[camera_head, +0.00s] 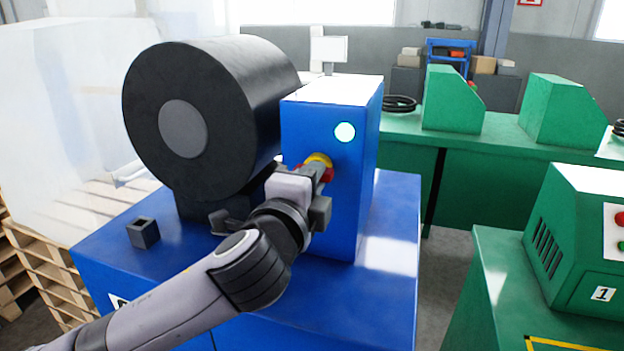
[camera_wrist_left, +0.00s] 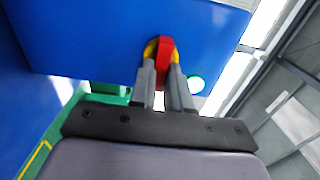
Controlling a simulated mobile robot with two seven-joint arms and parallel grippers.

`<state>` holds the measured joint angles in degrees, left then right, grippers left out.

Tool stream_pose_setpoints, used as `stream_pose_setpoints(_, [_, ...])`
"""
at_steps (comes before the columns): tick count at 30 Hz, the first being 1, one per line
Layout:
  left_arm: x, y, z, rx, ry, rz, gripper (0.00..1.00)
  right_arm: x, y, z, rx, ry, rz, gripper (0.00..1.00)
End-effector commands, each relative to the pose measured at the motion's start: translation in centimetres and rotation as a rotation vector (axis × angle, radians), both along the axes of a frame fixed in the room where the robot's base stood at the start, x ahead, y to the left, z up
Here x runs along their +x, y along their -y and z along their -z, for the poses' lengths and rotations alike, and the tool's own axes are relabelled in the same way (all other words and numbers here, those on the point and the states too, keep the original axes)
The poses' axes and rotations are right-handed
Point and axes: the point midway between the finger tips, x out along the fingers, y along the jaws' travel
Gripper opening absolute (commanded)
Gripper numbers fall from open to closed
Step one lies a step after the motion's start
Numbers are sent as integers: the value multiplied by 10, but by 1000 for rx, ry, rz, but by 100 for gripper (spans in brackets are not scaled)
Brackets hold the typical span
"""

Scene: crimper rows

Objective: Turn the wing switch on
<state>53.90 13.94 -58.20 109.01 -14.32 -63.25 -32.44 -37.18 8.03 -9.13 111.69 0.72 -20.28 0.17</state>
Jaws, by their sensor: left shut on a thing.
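The wing switch (camera_head: 318,159) has a red wing on a yellow round base and sits on the front face of the blue machine's upright box (camera_head: 352,200). My left gripper (camera_head: 322,172) reaches it from the front left and partly hides it in the head view. In the left wrist view the red wing (camera_wrist_left: 166,47) stands between the two fingertips of my left gripper (camera_wrist_left: 161,66), which are shut on it. A pale green round lamp (camera_head: 345,132) beside the switch looks lit; it also shows in the wrist view (camera_wrist_left: 196,84). My right gripper is not in view.
A large black drum (camera_head: 215,105) stands left of the box. A small dark square holder (camera_head: 143,233) is on the blue base. Green machines (camera_head: 590,240) stand to the right and behind. Wooden pallets (camera_head: 40,270) are at the left.

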Motion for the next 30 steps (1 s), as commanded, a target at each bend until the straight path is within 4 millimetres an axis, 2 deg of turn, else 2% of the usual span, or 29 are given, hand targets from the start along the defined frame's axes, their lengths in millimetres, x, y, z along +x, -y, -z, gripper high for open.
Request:
stream_pose_setpoints(13, [0,0,1,14,3,0,0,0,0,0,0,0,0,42])
stream_pose_setpoints(14, [0,0,1,14,3,0,23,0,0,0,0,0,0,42])
stream_pose_setpoints(15, [0,0,1,13,3,0,36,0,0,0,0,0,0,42])
stream_pose_setpoints(16, [0,0,1,13,3,0,43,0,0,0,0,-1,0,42])
stream_pose_setpoints(25, [-1,0,0,10,3,0,43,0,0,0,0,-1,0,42])
stream_pose_setpoints(30, [-11,-4,1,9,3,1,43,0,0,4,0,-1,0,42])
